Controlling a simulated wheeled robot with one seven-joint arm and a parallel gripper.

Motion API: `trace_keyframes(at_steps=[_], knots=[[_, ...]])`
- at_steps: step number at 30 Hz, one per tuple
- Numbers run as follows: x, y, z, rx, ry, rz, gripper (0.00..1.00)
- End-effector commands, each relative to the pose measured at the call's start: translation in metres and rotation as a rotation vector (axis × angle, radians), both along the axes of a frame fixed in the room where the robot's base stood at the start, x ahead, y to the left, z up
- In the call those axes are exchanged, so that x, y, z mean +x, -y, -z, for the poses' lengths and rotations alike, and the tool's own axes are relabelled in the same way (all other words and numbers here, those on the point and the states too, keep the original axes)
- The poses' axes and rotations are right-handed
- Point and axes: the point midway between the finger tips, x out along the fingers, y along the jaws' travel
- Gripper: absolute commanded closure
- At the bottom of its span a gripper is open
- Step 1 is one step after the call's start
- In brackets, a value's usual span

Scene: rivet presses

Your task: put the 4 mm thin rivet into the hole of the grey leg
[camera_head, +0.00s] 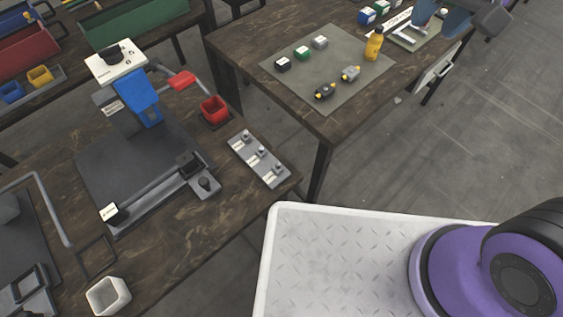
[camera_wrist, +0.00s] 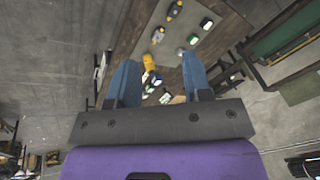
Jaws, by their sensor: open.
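A grey rack (camera_head: 258,159) with three small upright grey rivets and white labels lies on the near left table. The labels are too small to read, so I cannot tell which rivet is the 4 mm thin one. I cannot identify the grey leg or its hole for sure. A grey-and-yellow part (camera_head: 351,73) and a dark-and-yellow part (camera_head: 325,91) lie on the far table's mat. My gripper (camera_head: 440,18) is at the top right, over the far table's right end, away from the rack. Its blue fingers stand apart with nothing between them in the wrist view (camera_wrist: 160,65).
A press with a blue head (camera_head: 137,92) stands on the near table, with a red bin (camera_head: 214,109) beside it and a white cup (camera_head: 108,296) at the front. A yellow bottle (camera_head: 374,44) and small blocks stand on the grey mat (camera_head: 290,66). Floor separates the tables.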

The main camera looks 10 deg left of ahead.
Motion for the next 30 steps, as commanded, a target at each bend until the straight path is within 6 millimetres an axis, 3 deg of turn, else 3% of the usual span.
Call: trace_keyframes(at_steps=[1, 8, 18, 24, 30], knots=[[0.004, -0.016, 0.013, 0.000, -0.029, -0.007, 0.55], [0.014, -0.081, 0.066, -0.006, -0.122, 0.005, 0.55], [-0.005, -0.169, 0.163, -0.083, -0.214, 0.036, 0.55], [-0.030, -0.208, 0.223, -0.151, -0.231, 0.056, 0.55], [-0.049, -0.228, 0.265, -0.198, -0.223, 0.072, 0.55]])
